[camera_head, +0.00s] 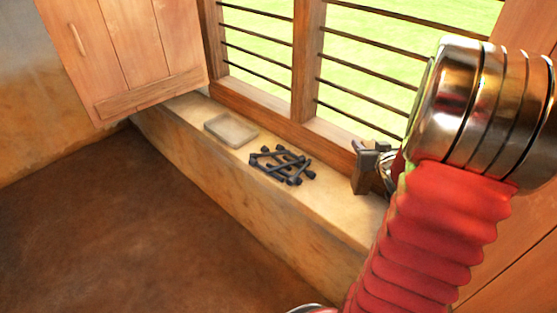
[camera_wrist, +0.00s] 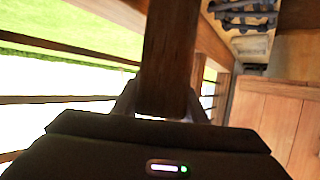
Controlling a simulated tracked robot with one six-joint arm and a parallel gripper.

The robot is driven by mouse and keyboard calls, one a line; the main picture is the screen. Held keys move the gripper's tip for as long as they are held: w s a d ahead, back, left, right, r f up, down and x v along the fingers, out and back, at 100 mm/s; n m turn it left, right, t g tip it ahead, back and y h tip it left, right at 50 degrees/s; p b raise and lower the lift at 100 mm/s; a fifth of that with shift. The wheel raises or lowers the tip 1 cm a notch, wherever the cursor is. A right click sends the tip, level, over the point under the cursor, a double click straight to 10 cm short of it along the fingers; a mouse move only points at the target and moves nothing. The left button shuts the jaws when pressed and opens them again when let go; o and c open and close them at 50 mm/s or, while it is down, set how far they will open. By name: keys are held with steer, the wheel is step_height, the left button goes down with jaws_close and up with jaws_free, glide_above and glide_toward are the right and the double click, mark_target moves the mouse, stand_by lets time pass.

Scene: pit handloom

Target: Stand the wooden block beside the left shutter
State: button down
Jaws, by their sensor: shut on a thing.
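The left shutter (camera_head: 125,45) is a plank panel standing open at the left end of the window in the head view. It seems to be the plank panel in the wrist view's lower right (camera_wrist: 280,112). My gripper (camera_head: 372,158) is over the right part of the window sill (camera_head: 320,206), close to the window frame. It is shut on the brown wooden block (camera_head: 362,181), which hangs below the jaws in the head view. In the wrist view the block (camera_wrist: 170,55) runs up from between the fingers. I cannot tell whether its lower end touches the sill.
A shallow pale tray (camera_head: 231,131) lies on the sill, nearer the shutter. A heap of dark bolt-like pieces (camera_head: 282,165) lies between the tray and my gripper. Horizontal bars (camera_head: 370,67) cross the window. Bare sill shows between the tray and the shutter.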

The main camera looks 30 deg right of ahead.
mark_target(361, 183)
steer(key=shift+s+d, duration=0.6)
steer(key=shift+f, duration=2.9)
steer(key=shift+f, duration=2.1)
steer(key=c, duration=1.1)
jaws_free()
steer(key=shift+f, duration=0.1)
